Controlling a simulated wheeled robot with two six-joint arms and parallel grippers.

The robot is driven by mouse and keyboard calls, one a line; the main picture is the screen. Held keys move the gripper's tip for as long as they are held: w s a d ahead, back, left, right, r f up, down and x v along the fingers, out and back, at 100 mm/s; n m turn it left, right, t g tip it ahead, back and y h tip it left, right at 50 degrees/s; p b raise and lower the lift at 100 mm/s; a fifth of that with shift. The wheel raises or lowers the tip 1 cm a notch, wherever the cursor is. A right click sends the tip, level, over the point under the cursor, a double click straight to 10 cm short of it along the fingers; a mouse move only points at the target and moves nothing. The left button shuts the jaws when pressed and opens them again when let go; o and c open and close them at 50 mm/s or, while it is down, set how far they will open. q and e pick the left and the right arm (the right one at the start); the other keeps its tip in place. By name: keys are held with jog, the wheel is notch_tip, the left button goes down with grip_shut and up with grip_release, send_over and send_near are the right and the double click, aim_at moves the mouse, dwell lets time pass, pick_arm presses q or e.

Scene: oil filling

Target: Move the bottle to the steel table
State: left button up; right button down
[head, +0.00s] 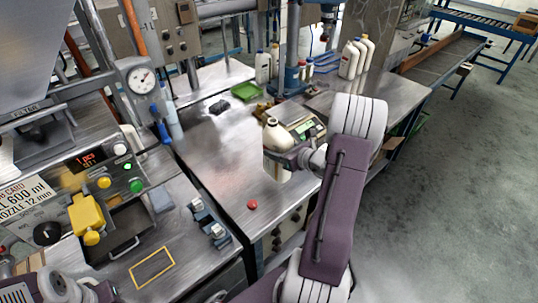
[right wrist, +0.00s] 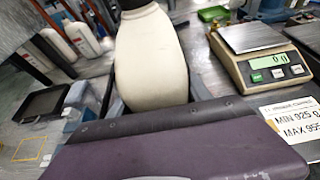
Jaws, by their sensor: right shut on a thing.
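The cream-white bottle (head: 277,171) is upright in my right gripper (head: 288,157), which is shut around its body. The bottle appears over the steel table (head: 225,155), to the left of the scale; I cannot tell whether its base touches the surface. In the right wrist view the bottle (right wrist: 150,58) stands large beyond the purple gripper (right wrist: 165,110), which hides its lower part. Part of my left arm shows at the bottom left of the head view, but its fingers are not clear.
A scale (head: 308,128) reading 0.0 stands just behind the bottle. White bottles (head: 355,57) stand farther back. A red button (head: 252,205) is on the table's near part. The filling machine (head: 85,170) is at left. Bare tabletop lies left of the bottle.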

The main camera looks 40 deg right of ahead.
jog(key=w+f, duration=0.1)
jog(key=f, duration=0.1)
jog(key=w+f, duration=0.2)
jog(key=w+a+f, duration=0.1)
jog(key=f, duration=0.1)
jog(key=shift+w+a, duration=0.1)
jog(key=shift+w, duration=0.1)
jog(key=shift+w+f, duration=0.1)
jog(key=shift+f, duration=0.3)
jog(key=shift+c, duration=2.4)
grip_release()
jog(key=shift+f, duration=0.1)
